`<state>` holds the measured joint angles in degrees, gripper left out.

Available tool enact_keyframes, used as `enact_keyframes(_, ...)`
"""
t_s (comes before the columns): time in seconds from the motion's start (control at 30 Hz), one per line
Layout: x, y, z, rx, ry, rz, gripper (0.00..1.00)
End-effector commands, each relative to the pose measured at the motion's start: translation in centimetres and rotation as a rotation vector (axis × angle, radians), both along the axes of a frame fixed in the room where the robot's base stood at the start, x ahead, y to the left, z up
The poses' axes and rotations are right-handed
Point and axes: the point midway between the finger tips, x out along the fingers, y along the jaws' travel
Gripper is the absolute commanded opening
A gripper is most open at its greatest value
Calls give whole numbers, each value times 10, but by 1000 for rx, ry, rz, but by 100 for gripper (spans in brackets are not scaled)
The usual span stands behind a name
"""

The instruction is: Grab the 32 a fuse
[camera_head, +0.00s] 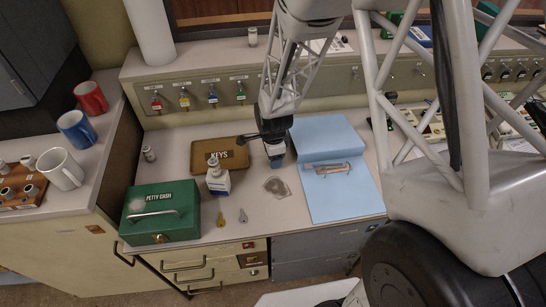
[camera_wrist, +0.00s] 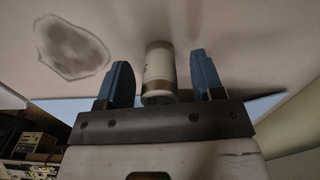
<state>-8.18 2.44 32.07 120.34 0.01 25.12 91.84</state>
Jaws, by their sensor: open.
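A pale cylinder with a grey end (camera_wrist: 159,72) lies between my gripper's two blue fingers in the wrist view. It looks like a cartridge fuse; I cannot read its rating. My gripper (camera_wrist: 159,80) is open, with a finger on each side and gaps showing beside the cylinder. In the head view my gripper (camera_head: 276,163) is low over the counter, between the brown KEYS tray and the blue folder; the cylinder is hidden there. Similar small cylinders stand at the counter's left (camera_head: 148,153) and on the back ledge (camera_head: 253,37).
A green petty cash box (camera_head: 160,212) is at front left. The blue folder (camera_head: 335,200) lies right.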

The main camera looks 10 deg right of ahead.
Motion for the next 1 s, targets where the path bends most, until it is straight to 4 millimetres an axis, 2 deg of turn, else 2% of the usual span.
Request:
enact_keyframes(0.07,0,0,0,0,0,0,61)
enact_keyframes(0.4,0,0,0,0,0,0,9)
enact_keyframes(0.43,0,0,0,0,0,0,7)
enact_keyframes(0.77,0,0,2,0,0,0,7)
enact_keyframes(1.0,0,0,13,0,-1,0,7)
